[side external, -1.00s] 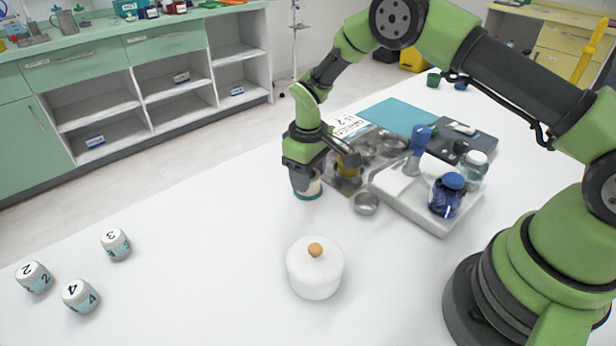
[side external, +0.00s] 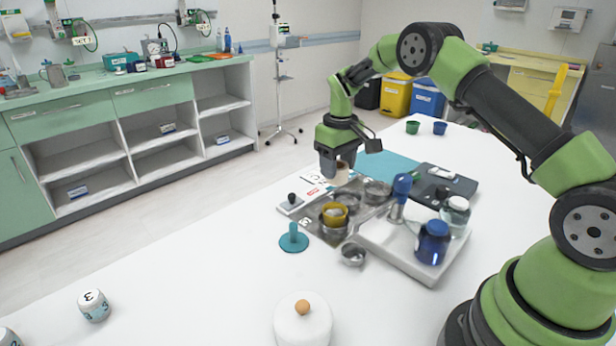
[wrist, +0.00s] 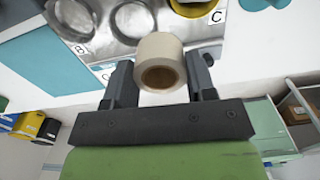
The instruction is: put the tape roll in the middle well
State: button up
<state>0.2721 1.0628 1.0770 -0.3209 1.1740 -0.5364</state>
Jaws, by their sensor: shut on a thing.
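My gripper (side external: 335,168) is shut on a cream tape roll (wrist: 160,66), held above the table in the side view, left of the tray's back part. In the wrist view the roll sits between both fingers, its hole facing the camera. The metal tray (side external: 318,230) has a row of round wells. An end well holds a yellow ring-shaped thing (side external: 334,214). The middle well (wrist: 133,20) looks empty in the wrist view, just beyond the roll; the well on its left (wrist: 75,17) looks empty too. The roll is clear of the tray in the wrist view.
A teal peg stand (side external: 293,240) stands empty at the tray's near left. A small metal cup (side external: 353,254) and a white tray (side external: 400,255) with blue and clear jars are to the right. A white lidded pot (side external: 302,325) is in front, with open table around it.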

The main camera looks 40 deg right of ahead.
jog(key=shift+m, duration=0.5)
jog(key=shift+s+d+f, duration=0.1)
jog(key=shift+d+f, duration=0.5)
jog(key=shift+f, duration=0.45)
jog(key=shift+s+d+f, duration=0.1)
jog(key=shift+d+f, duration=0.55)
jog(key=shift+f, duration=0.45)
jog(key=shift+s+d+f, duration=0.1)
jog(key=shift+d+f, duration=0.5)
jog(key=shift+f, duration=0.45)
jog(key=shift+f, duration=0.6)
jog(key=o, duration=0.6)
jog(key=shift+r, duration=5.55)
